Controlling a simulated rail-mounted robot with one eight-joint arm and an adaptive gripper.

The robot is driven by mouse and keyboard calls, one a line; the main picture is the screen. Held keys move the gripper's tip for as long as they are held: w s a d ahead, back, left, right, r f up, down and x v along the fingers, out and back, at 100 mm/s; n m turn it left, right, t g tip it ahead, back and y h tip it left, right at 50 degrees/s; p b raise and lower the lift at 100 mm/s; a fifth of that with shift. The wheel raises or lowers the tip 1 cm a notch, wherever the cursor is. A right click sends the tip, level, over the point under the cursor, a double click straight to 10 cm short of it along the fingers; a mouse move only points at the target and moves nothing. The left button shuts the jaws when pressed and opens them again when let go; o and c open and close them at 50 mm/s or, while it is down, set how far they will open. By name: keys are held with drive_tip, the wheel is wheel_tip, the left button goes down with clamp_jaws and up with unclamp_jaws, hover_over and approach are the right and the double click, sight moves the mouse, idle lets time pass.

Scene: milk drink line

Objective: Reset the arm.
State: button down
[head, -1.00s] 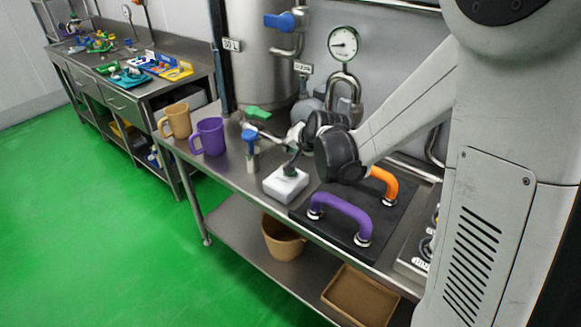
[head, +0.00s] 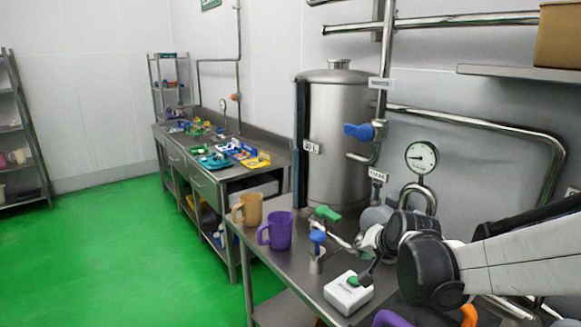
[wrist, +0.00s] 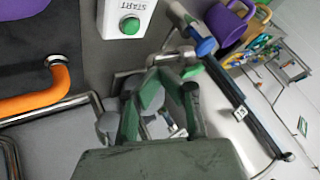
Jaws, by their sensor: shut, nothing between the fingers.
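My gripper (head: 368,278) is shut and empty, just above the back of a white box (head: 346,298) on the steel table. The box has a green button (head: 353,281) on top. In the wrist view my gripper (wrist: 166,76) points away from the camera, with green pads on its dark fingers. There the green button (wrist: 129,25) and the word START show clearly, apart from the fingers. In the head view, my dark wrist joints hide part of the table behind the box.
A purple mug (head: 279,231) and a tan mug (head: 248,210) stand on the table at left. A blue-handled valve (head: 317,238) and a green-handled one (head: 327,213) are near my gripper. A steel tank (head: 338,140) and gauge (head: 421,157) stand behind.

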drive_tip(key=s+r+n, duration=0.2)
drive_tip(key=s, duration=1.1)
drive_tip(key=s+r+n+g+h, duration=0.1)
drive_tip(key=s+r+n, duration=0.1)
drive_tip(key=s, duration=1.1)
drive_tip(key=shift+s+d+r+n+g+h, duration=0.25)
drive_tip(key=shift+r+n+g+h, duration=0.1)
drive_tip(key=shift+n, duration=0.25)
